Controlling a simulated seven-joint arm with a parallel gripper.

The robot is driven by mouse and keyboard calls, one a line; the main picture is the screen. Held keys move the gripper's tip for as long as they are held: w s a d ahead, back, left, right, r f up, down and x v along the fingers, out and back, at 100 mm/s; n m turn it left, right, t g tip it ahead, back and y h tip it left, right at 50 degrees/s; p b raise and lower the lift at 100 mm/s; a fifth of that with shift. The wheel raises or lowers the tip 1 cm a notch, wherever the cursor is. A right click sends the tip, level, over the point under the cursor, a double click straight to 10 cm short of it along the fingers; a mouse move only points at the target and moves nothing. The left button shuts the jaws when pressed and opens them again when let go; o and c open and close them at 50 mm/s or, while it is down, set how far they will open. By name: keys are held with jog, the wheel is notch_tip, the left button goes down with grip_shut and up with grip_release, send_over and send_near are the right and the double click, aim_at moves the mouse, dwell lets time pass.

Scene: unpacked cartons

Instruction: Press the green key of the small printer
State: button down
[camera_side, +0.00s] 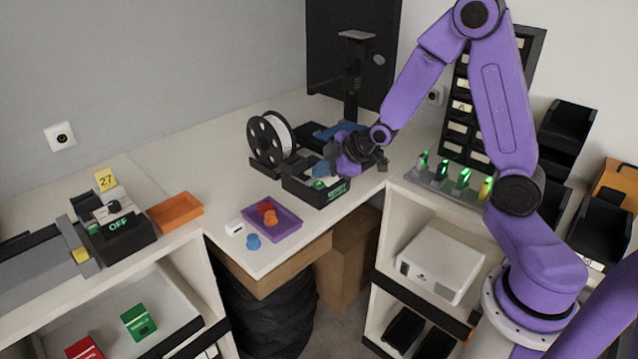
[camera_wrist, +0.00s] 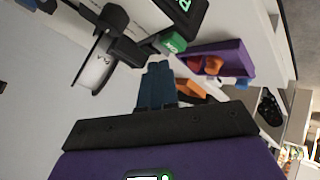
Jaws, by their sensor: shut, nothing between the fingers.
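The small printer (camera_side: 302,190) is a black box near the front edge of the corner worktop, with a lit green display (camera_side: 337,189). Its green key (camera_side: 319,185) is on the near side, left of the display. My gripper (camera_side: 321,171) is over the printer with its blue fingers shut and empty, just above the green key in the side view. In the wrist view the shut fingertips (camera_wrist: 160,66) point toward the green key (camera_wrist: 173,43), with a small apparent gap. Contact cannot be told. Part of the printer (camera_wrist: 186,12) is cut off there.
A black spool holder with a white roll (camera_side: 278,136) stands behind the printer. Lit green switches (camera_side: 441,169) stand on the right shelf.

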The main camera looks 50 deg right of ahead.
jog(key=shift+f, duration=0.1)
dwell(0.5)
jog(key=shift+f, duration=0.35)
